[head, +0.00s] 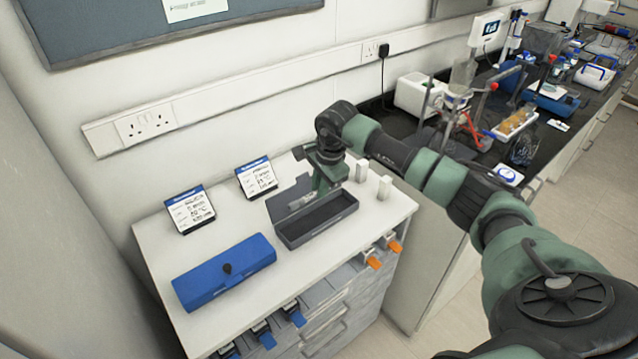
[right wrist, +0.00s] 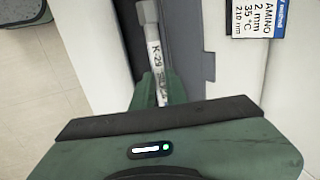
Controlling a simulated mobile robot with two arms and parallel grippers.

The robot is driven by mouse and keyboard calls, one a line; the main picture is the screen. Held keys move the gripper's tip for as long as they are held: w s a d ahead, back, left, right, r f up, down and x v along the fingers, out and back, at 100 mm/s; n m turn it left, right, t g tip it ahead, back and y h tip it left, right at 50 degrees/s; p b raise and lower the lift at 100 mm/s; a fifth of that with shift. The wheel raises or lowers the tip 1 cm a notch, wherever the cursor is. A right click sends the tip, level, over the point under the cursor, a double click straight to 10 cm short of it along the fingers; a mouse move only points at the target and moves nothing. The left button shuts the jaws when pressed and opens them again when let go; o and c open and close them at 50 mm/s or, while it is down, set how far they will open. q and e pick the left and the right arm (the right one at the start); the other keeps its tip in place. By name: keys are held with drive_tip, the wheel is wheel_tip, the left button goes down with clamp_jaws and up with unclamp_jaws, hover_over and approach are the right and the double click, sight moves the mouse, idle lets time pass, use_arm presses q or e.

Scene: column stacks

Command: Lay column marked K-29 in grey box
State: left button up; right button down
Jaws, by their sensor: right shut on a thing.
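My right gripper (head: 320,190) is shut on a pale, slim column (head: 301,202) above the open grey box (head: 318,222). In the right wrist view the column (right wrist: 153,48) reads K-29 and sits between the fingers (right wrist: 155,90), its grey end cap pointing away. The grey box's lid stands open at the back, and the tray part has bare dark inside showing. Whether the column touches the box floor cannot be told. My left gripper is not in view.
A closed blue box (head: 224,272) lies at the left front of the white cabinet top. Two label cards (head: 190,209) (head: 257,178) stand behind. Two pale posts (head: 361,170) (head: 384,187) stand right of the grey box. Orange-ended (head: 373,262) and blue-ended (head: 297,316) items stick out at the front.

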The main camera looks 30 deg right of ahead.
sight(318, 219)
drive_tip(key=shift+b+x, duration=0.35)
drive_tip(key=shift+x, duration=0.65)
wheel_tip(318, 219, down, 2)
drive_tip(key=shift+s+f+b, duration=0.1)
drive_tip(key=shift+s+b, duration=0.05)
drive_tip(key=shift+b, duration=0.35)
wheel_tip(318, 219, down, 5)
drive_tip(key=b, duration=0.4)
drive_tip(key=shift+r, duration=0.2)
drive_tip(key=shift+f+b, duration=0.55)
drive_tip(key=shift+b, duration=0.1)
drive_tip(key=c, duration=1.3)
unclamp_jaws()
drive_tip(key=shift+c, duration=0.2)
drive_tip(key=shift+s, duration=0.1)
